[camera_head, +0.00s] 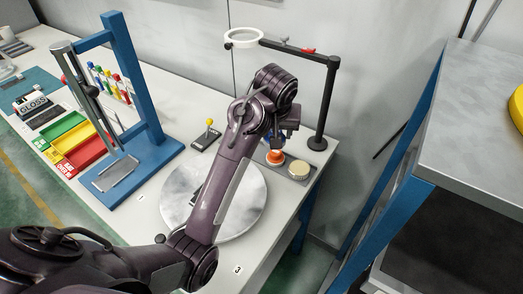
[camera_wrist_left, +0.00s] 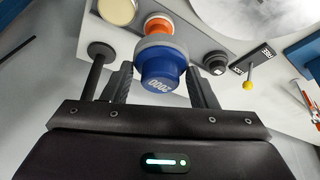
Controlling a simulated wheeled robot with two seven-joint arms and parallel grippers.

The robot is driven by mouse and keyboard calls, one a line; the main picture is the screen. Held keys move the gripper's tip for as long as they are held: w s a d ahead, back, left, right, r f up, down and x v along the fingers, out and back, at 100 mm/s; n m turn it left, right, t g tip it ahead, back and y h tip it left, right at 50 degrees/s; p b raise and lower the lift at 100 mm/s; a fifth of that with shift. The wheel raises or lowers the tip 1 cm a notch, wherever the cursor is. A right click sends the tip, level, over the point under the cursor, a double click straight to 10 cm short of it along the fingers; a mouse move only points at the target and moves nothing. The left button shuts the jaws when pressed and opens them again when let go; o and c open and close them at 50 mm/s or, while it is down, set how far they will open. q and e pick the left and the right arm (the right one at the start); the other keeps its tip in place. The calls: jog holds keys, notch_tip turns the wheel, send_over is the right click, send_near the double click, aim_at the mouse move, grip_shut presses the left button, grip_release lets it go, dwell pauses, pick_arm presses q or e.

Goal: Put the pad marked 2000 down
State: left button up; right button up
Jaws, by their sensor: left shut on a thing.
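The pad marked 2000 (camera_wrist_left: 162,72) is blue with a grey disc on its far side, and its number reads upside down in the left wrist view. My left gripper (camera_wrist_left: 162,88) is shut on it, one finger at each side. In the head view my left gripper (camera_head: 284,127) hangs over the dark tray (camera_head: 309,173) at the table's right end, and only a bit of blue shows beside it. An orange pad (camera_head: 275,157) lies close by the blue one; it also shows in the left wrist view (camera_wrist_left: 158,22). Whether the blue pad touches anything below is unclear. My right gripper is out of view.
A cream pad (camera_head: 298,168) lies on the tray's right side. A black stand (camera_head: 326,105) with a white ring (camera_head: 243,37) rises just behind. A round grey plate (camera_head: 247,208), a yellow-knobbed lever (camera_head: 209,123) and a blue frame (camera_head: 139,85) are to the left.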

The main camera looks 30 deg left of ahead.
pick_arm(q)
jog(key=w+a+r+n, duration=0.2)
jog(key=w+a+r, duration=0.45)
jog(key=a, duration=0.35)
jog(key=shift+y, duration=0.3)
notch_tip(320, 180, down, 15)
jog(key=p, duration=0.3)
jog(key=shift+w+f+p, duration=0.15)
jog(key=shift+f+p, duration=0.05)
jog(key=shift+p, duration=0.15)
notch_tip(320, 180, down, 4)
jog(key=shift+f, duration=0.4)
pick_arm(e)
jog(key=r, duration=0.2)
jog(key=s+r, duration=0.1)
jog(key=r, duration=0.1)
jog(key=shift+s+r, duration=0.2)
pick_arm(q)
jog(key=o, duration=0.9)
jog(key=shift+o, duration=0.2)
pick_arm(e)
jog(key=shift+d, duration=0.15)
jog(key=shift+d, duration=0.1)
